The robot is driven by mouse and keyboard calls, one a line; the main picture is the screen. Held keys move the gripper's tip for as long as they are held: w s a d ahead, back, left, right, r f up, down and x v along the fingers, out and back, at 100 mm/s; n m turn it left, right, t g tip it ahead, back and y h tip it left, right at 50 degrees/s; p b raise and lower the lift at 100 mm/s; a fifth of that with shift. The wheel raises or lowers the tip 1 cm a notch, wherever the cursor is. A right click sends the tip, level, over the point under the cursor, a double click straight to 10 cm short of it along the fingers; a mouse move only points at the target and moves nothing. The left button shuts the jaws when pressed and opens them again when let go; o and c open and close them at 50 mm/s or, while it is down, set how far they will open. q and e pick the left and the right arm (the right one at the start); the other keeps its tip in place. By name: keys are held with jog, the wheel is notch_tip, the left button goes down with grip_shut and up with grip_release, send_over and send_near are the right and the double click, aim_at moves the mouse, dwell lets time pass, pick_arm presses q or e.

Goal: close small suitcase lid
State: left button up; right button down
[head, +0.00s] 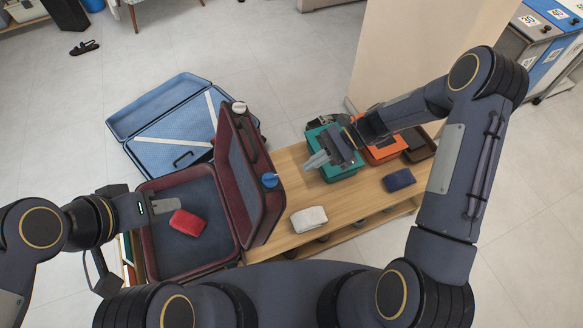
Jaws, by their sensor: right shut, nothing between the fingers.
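The small maroon suitcase (153,262) stands open at the left end of the wooden table. Its lid (262,200) stands up steeply on the right side of the base. A folded red cloth (188,223) lies inside the base. My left gripper (168,205) is over the left part of the base, close to the red cloth; its finger gap cannot be made out. My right gripper (316,160) is shut and empty, above the teal bin (345,172), to the right of the lid and apart from it.
A larger blue suitcase (172,92) lies open behind the maroon one. The table (350,208) holds a white folded cloth (309,219), a navy folded cloth (399,180), an orange bin (384,153) and a dark brown bin (421,149). A beige panel (400,50) rises behind the bins.

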jog(key=s+a+p, duration=0.1)
jog(key=s+a, duration=0.1)
jog(key=a, duration=0.4)
jog(key=shift+r, duration=0.1)
